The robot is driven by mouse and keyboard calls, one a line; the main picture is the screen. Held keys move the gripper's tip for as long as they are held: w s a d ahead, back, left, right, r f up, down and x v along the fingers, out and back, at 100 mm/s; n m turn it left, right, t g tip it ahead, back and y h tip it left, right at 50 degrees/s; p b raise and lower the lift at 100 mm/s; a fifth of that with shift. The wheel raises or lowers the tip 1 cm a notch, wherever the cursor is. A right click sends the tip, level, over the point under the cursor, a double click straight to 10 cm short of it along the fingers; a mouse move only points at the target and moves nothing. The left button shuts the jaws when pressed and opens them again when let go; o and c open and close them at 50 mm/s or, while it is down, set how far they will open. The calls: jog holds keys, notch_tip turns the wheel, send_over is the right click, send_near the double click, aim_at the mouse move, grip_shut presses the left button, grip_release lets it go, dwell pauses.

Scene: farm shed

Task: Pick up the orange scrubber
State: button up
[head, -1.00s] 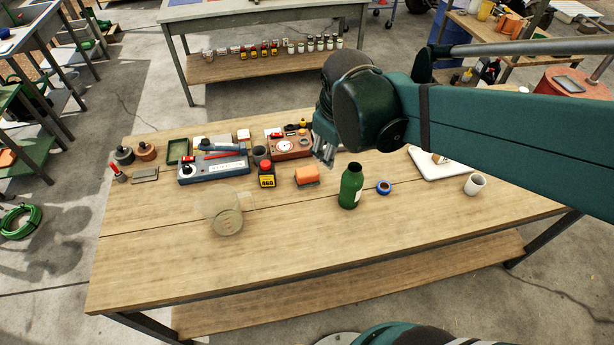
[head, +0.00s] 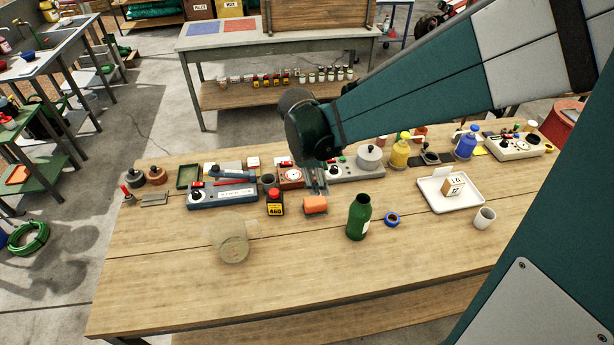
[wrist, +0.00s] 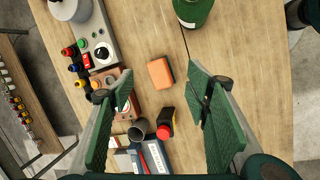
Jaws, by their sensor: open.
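The orange scrubber (head: 315,205) is a small orange block with a grey-brown underside. It lies on the wooden bench between a red-capped black bottle and a green bottle. It also shows in the wrist view (wrist: 160,73), lying ahead of and between my fingers. My gripper (head: 316,186) is just behind the scrubber in the head view, pointing down. In the wrist view my gripper (wrist: 160,105) is open, with its two green finger pads wide apart and nothing held. From these views I cannot tell the exact height of the fingertips above the bench.
The red-capped bottle (head: 275,203) stands close left of the scrubber and the green bottle (head: 359,218) close right. Behind are a red-brown box with a dial (head: 290,178) and a grey control box (head: 352,172). A clear glass jug (head: 232,245) stands front left. The front bench is mostly clear.

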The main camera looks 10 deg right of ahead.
aim_at(314, 201)
jog(key=w+a+f+n, duration=0.1)
jog(key=f, duration=0.2)
jog(key=w+a+f+n+g+h, duration=0.1)
jog(key=w+f, duration=0.1)
jog(key=f, duration=0.1)
jog(key=w+a+f+n, duration=0.1)
jog(key=f+n, duration=0.1)
jog(key=f, duration=0.1)
jog(key=shift+w+a, duration=0.1)
jog(key=shift+w, duration=0.1)
jog(key=shift+w+a+f+n+g+h, duration=0.1)
jog(key=shift+f+n+g+h, duration=0.1)
jog(key=shift+f, duration=0.15)
jog(key=shift+w+a+f+n+g+h, duration=0.1)
jog(key=shift+f+h, duration=0.1)
jog(key=shift+f, duration=0.15)
jog(key=shift+f, duration=0.1)
jog(key=shift+x, duration=1.2)
jog(key=shift+d, duration=0.1)
jog(key=shift+x, duration=2.6)
jog(key=shift+s, duration=0.1)
jog(key=c, duration=1)
